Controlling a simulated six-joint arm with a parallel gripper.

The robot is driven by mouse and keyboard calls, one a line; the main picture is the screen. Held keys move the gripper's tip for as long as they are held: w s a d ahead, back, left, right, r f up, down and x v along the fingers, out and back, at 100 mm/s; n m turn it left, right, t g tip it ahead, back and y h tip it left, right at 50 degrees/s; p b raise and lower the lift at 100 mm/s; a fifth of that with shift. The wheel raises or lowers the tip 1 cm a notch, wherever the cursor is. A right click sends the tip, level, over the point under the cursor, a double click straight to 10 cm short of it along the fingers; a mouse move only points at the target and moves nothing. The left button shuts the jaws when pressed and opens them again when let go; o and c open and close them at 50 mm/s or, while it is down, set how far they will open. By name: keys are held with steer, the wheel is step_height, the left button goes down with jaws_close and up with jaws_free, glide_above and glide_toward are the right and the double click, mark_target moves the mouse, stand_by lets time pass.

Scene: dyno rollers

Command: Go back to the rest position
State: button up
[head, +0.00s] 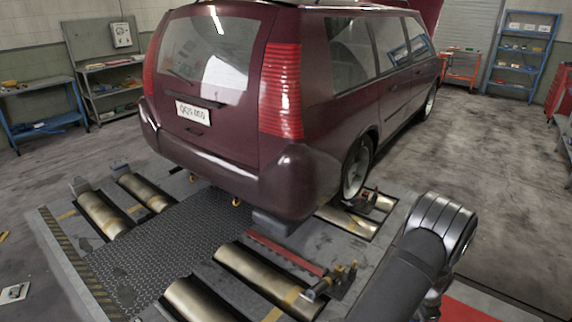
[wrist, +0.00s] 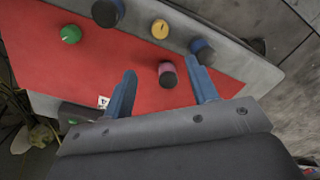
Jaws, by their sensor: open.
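In the wrist view my gripper (wrist: 164,90) is open, with its two blue fingers apart and nothing held between them. Beyond and between the fingers is a pink and dark knob (wrist: 167,74) on a red panel (wrist: 60,68); I cannot tell how far it is from the fingertips. In the head view my arm (head: 420,250) reaches in at the lower right, and the gripper end is hidden behind it.
A maroon car (head: 215,110) stands by the metal rollers (head: 255,275). Bare floor (head: 500,150) lies to the right.

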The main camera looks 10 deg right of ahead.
steer(key=f, duration=1.7)
steer(key=shift+w, duration=0.25)
steer(key=shift+r+n, duration=0.25)
steer(key=shift+n, duration=0.15)
steer(key=n, duration=0.5)
steer(key=shift+n, duration=0.3)
steer(key=n, duration=0.6)
